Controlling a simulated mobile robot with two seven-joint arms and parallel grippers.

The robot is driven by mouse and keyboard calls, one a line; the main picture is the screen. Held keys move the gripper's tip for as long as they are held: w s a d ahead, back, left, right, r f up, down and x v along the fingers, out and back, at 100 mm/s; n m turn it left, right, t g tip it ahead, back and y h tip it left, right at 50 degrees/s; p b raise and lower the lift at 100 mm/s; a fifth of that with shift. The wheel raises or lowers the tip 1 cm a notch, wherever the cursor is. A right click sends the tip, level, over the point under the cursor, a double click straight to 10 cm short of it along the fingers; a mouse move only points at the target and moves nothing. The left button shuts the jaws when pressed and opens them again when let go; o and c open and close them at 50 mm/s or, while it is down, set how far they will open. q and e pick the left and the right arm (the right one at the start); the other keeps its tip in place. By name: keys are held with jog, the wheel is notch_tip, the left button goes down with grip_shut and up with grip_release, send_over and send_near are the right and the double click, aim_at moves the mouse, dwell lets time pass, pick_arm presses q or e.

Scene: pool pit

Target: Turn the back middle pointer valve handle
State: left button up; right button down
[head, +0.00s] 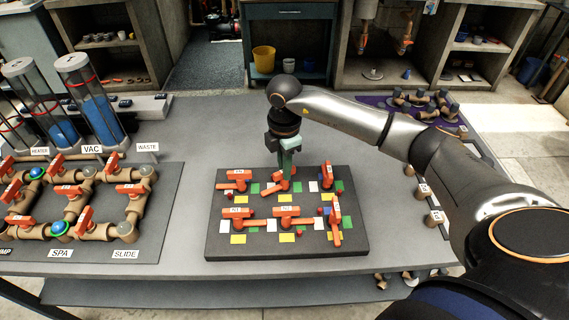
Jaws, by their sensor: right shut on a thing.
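A dark board (215,245) on the grey table carries orange-red pointer valve handles in two rows. The back middle handle (274,187) lies at a slant, its visible end pointing toward the front left. My right gripper (289,172) points down over it and is shut on it; the jaws hide part of the handle. The back left handle (236,176) lies roughly sideways. The back right handle (326,170) stands close to the right of the gripper. My left gripper is not in view.
Front left (238,212), front middle (286,212) and front right (336,225) handles stand near, among coloured squares. A pipe panel (150,240) with tall clear cylinders behind is at left. Fittings on a purple mat (375,101) lie at back right. The table between panel and board is clear.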

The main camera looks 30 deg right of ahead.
jog(key=m, duration=0.5)
jog(key=shift+p, duration=0.3)
jog(key=shift+m, duration=0.3)
jog(key=c, duration=0.9)
grip_release()
jog(key=shift+r, duration=0.1)
notch_tip(320, 180, up, 12)
jog(key=shift+r+b, duration=0.2)
jog(key=shift+b, duration=0.5)
